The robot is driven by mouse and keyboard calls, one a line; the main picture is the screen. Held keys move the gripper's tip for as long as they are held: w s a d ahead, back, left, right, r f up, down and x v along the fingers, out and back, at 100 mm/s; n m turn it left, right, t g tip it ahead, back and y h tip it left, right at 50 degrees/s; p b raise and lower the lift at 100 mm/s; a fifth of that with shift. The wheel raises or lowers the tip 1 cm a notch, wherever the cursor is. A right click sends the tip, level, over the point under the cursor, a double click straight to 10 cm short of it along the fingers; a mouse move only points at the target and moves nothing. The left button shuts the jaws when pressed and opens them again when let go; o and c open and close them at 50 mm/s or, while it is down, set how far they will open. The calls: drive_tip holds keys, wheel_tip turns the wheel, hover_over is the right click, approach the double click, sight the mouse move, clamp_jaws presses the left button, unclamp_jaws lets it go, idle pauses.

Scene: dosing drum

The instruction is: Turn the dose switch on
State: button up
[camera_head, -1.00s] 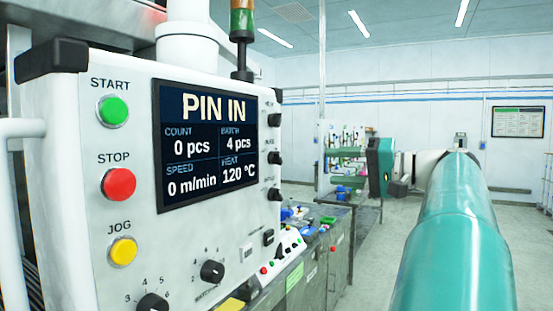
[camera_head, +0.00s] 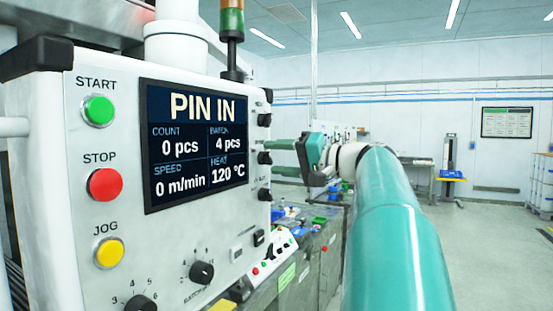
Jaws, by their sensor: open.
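A column of black knob switches runs down the right edge of the control panel: a top one (camera_head: 266,93), one below it (camera_head: 264,120), a third (camera_head: 264,158) and a lowest one (camera_head: 264,195). Their labels are too small or covered to read, so I cannot tell which is the dose switch or how it is set. My teal gripper (camera_head: 273,158) points left at the panel with its jaws open and empty. One finger shows above the third knob's height and one below it. I cannot tell whether they touch the panel.
The white control panel (camera_head: 60,200) fills the left. It bears a screen (camera_head: 195,145) reading PIN IN, a green START button (camera_head: 98,110), a red STOP button (camera_head: 105,184) and a yellow JOG button (camera_head: 109,253). A cluttered bench (camera_head: 320,255) stands behind. Open floor lies right.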

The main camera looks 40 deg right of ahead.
drive_tip(key=shift+w+a, duration=0.1)
drive_tip(key=shift+w, duration=0.3)
drive_tip(key=shift+w, duration=0.1)
drive_tip(key=c, duration=1)
drive_tip(key=shift+o, duration=0.2)
drive_tip(key=shift+m, duration=0.3)
drive_tip(key=m, duration=1.1)
drive_tip(key=shift+f, duration=0.15)
drive_tip(key=shift+m, duration=0.4)
